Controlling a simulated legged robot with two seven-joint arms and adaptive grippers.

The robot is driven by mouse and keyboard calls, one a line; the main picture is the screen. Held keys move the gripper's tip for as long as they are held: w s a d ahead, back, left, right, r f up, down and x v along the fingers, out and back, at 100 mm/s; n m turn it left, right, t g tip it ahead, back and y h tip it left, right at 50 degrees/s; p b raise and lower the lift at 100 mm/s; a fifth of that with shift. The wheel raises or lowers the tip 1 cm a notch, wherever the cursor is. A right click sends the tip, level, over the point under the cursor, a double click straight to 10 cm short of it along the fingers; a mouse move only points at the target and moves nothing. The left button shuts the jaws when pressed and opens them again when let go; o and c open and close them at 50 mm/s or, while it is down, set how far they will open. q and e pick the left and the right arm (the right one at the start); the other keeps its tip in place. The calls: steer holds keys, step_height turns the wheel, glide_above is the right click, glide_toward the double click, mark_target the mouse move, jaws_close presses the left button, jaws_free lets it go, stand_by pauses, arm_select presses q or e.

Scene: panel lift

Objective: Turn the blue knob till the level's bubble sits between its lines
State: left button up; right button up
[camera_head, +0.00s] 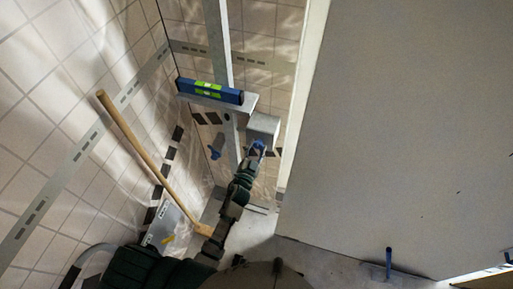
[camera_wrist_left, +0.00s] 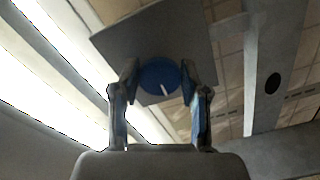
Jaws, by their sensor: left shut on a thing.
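The blue knob (camera_wrist_left: 160,77) sits on the underside of a grey box, with a white mark on its face, in the left wrist view. The knob (camera_head: 259,145) is partly hidden in the head view. My left gripper (camera_head: 254,154) is shut on the knob, one finger on each side of its rim, as the left wrist view (camera_wrist_left: 160,80) shows. The blue level (camera_head: 224,95) with yellow-green vials lies on a grey ledge (camera_head: 246,105) up and left of the knob. Its bubble and lines are too small to read. My right gripper is out of view.
A large grey panel (camera_head: 410,120) fills the right side. A wooden handle (camera_head: 145,142) leans at the left by the tiled wall (camera_head: 40,110). A metal post (camera_head: 218,45) stands behind the level. Another blue part (camera_head: 215,153) is left of my gripper; a blue handle (camera_head: 388,262) is low right.

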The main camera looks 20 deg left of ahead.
arm_select(q)
steer(key=o, duration=1.1)
steer(key=shift+d, duration=0.1)
steer(key=s, duration=1.2)
steer(key=shift+a, duration=0.2)
steer(key=shift+w, duration=0.1)
